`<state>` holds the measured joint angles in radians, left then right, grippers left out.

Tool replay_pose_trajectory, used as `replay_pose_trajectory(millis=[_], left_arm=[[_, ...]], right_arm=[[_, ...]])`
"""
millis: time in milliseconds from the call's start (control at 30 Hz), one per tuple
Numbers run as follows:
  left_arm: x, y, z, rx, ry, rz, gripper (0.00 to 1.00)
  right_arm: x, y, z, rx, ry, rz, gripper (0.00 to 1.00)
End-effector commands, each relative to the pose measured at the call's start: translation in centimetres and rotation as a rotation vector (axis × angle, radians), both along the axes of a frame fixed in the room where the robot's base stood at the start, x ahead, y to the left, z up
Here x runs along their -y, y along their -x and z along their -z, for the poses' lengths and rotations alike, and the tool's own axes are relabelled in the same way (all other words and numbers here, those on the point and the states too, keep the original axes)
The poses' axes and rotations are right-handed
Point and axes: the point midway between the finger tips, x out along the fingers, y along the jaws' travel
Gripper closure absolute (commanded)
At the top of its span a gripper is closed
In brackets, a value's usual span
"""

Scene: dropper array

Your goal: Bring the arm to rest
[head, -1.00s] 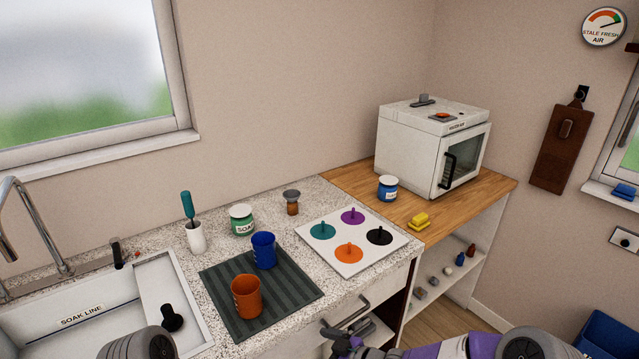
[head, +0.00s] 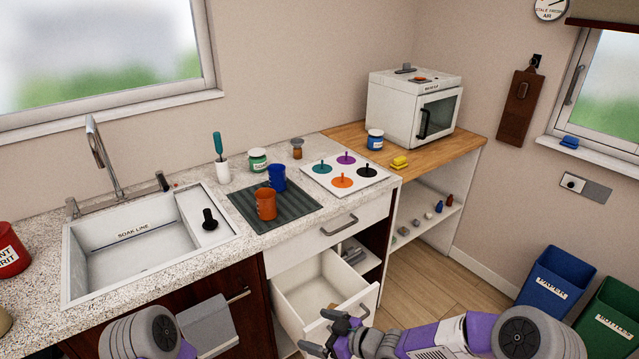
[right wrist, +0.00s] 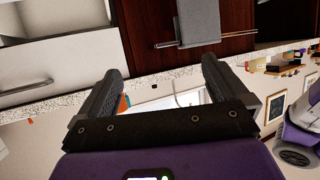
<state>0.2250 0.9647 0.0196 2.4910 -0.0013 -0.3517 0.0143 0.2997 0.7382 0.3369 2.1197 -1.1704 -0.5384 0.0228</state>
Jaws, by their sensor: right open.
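My right gripper (head: 335,328) is in front of the counter, at the open drawer (head: 320,292), with its fingers pointing left. Its jaws are apart and empty. In the right wrist view the two dark fingers (right wrist: 160,88) stand wide apart with nothing held between them. My right arm comes in from the lower right of the head view. At the lower left of the head view a grey rounded part of mine shows, but the left gripper does not show.
The drawer stands pulled out below the counter, close to my right gripper. A grey towel (head: 208,325) hangs on a bar to its left. A sink (head: 90,285), an orange cup (head: 266,204) and a blue cup (head: 277,178) are on the counter. Bins (head: 555,282) stand at right.

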Motion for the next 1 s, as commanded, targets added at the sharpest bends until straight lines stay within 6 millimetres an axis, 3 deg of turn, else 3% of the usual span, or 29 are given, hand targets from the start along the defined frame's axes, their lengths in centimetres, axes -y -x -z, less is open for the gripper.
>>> replay_pose_trajectory(millis=[367, 533, 700, 833, 1000], left_arm=[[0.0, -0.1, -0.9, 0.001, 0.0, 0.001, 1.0], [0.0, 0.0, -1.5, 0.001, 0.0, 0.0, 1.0], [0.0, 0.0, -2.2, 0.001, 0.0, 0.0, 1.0], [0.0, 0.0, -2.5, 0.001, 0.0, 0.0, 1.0], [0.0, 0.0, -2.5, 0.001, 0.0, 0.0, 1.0]], right_arm=[[2.5, 4.6, 7.8, -0.424, 0.004, 0.253, 0.0], [4.6, 9.5, 12.5, -0.707, 0.037, 0.434, 0.0], [7.4, 16.9, 16.7, -1.039, 0.109, 0.667, 0.0], [8.9, 21.0, 18.1, -1.197, 0.155, 0.795, 0.0], [9.6, 23.0, 18.6, -1.273, 0.179, 0.865, 0.0]])
